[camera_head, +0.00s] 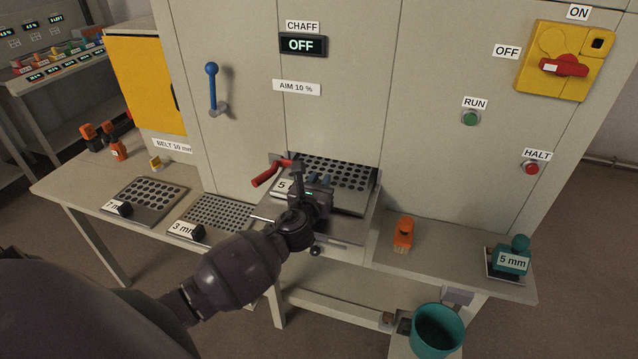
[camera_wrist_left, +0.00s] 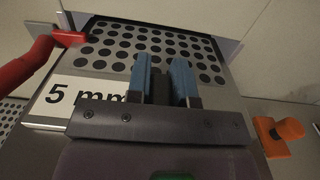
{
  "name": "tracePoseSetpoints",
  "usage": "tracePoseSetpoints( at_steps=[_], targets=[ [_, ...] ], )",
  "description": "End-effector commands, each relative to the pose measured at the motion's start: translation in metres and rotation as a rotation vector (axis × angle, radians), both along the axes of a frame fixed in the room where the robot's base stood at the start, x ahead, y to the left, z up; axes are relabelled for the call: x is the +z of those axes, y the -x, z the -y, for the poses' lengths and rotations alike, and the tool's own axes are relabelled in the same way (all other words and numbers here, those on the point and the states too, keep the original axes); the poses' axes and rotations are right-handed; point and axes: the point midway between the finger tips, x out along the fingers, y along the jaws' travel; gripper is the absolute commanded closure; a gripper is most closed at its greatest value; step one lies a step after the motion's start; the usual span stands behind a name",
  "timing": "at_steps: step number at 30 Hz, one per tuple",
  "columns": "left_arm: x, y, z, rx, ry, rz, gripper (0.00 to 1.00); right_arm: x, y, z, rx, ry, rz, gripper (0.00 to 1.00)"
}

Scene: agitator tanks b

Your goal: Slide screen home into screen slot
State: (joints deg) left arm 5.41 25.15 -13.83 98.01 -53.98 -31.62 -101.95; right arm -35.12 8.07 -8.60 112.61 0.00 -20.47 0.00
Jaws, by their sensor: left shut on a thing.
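The 5 mm screen (camera_head: 345,172), a grey plate with dark round holes, lies partly inside the screen slot (camera_head: 376,188) in the machine front. Its labelled front end sticks out toward me. My left gripper (camera_head: 318,182) is at this front end, shut on the screen's black handle. In the left wrist view the blue fingers (camera_wrist_left: 167,82) close around the dark handle, and the screen's holes (camera_wrist_left: 120,45) run away into the slot. The far end of the screen is hidden inside the machine. My right gripper is not in view.
A red lever (camera_head: 268,175) stands at the slot's left side. The 7 mm screen (camera_head: 146,200) and the 3 mm screen (camera_head: 212,217) lie on the bench to the left. An orange brush (camera_head: 403,234) and a teal 5 mm block (camera_head: 512,258) stand right. A teal bucket (camera_head: 437,332) is below.

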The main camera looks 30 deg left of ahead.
Motion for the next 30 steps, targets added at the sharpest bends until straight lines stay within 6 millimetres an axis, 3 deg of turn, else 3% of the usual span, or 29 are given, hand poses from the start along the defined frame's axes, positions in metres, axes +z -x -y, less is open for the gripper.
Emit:
tracePoseSetpoints(
  at_steps=[30],
  targets=[
    [0.002,-0.020,-0.005,0.000,-0.001,0.003,1.00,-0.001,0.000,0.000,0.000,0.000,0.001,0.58]
  ],
)
